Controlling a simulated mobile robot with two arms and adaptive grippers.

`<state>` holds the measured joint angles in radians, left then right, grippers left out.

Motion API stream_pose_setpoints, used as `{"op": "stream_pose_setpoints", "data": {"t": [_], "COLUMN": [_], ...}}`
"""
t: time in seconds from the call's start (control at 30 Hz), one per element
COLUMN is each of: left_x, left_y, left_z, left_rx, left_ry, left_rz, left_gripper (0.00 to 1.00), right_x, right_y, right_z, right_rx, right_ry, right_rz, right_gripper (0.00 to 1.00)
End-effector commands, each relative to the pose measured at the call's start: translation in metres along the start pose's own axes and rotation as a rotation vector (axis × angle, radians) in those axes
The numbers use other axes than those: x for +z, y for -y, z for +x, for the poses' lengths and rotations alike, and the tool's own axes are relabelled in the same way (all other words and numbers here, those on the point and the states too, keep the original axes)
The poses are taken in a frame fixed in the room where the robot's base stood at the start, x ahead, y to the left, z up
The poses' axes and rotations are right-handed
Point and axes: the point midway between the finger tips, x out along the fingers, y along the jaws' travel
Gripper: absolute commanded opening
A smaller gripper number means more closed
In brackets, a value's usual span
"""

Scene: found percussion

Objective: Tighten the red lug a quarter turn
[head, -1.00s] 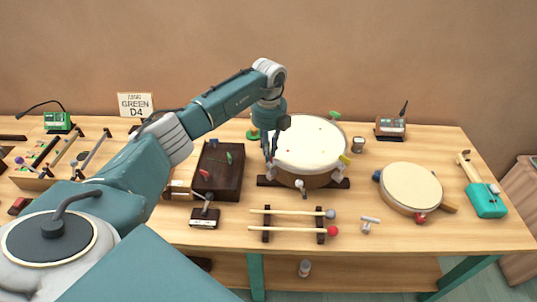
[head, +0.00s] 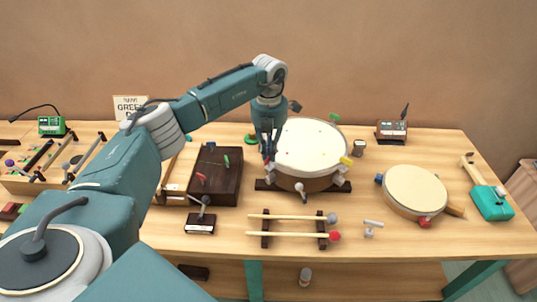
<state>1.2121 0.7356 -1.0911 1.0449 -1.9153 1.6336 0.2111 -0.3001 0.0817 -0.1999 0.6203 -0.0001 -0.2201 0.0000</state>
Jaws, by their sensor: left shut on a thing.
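The large drum (head: 311,145) lies on a dark stand on the table, with a pale head and a brown shell. Coloured lugs stand around its rim: a green lug (head: 334,117), a yellow lug (head: 346,160) and a pale lug (head: 300,186). A small red part, the red lug (head: 265,158), shows at the drum's left edge, mostly hidden by my fingers. My left gripper (head: 267,157) points down there and is shut on it. The lug's turn angle is too small to tell. My right gripper is out of view.
A smaller drum (head: 414,190) with blue and red knobs lies to the right. Two mallets (head: 290,217) rest on dark supports in front. A dark box (head: 216,175) stands close left of the large drum. A grey T-shaped tool (head: 372,227) lies at front right.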

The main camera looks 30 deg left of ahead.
Motion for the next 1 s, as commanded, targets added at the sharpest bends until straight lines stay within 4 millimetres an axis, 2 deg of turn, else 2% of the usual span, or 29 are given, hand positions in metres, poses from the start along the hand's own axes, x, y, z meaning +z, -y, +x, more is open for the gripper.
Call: {"op": "stream_pose_setpoints", "data": {"t": [0.3, 0.87, 0.9, 1.0], "left_x": [0.0011, 0.0012, 0.0012, 0.0011], "left_y": [0.0004, 0.0004, 0.0004, 0.0004], "left_z": [-0.0006, -0.0012, -0.0012, -0.0010], "left_rx": [0.000, 0.000, 0.000, 0.000], "left_ry": [0.002, 0.003, 0.003, 0.002], "left_rz": [0.136, 0.167, 0.167, 0.167], "left_gripper": [0.00, 0.00, 0.13, 0.30], "right_x": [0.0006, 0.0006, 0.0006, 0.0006], "right_y": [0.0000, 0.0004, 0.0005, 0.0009], "right_z": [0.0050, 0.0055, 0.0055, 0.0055], "right_rx": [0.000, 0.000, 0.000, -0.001], "right_ry": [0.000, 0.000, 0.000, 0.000], "right_rz": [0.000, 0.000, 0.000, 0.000], "right_gripper": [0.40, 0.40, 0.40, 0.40]}}
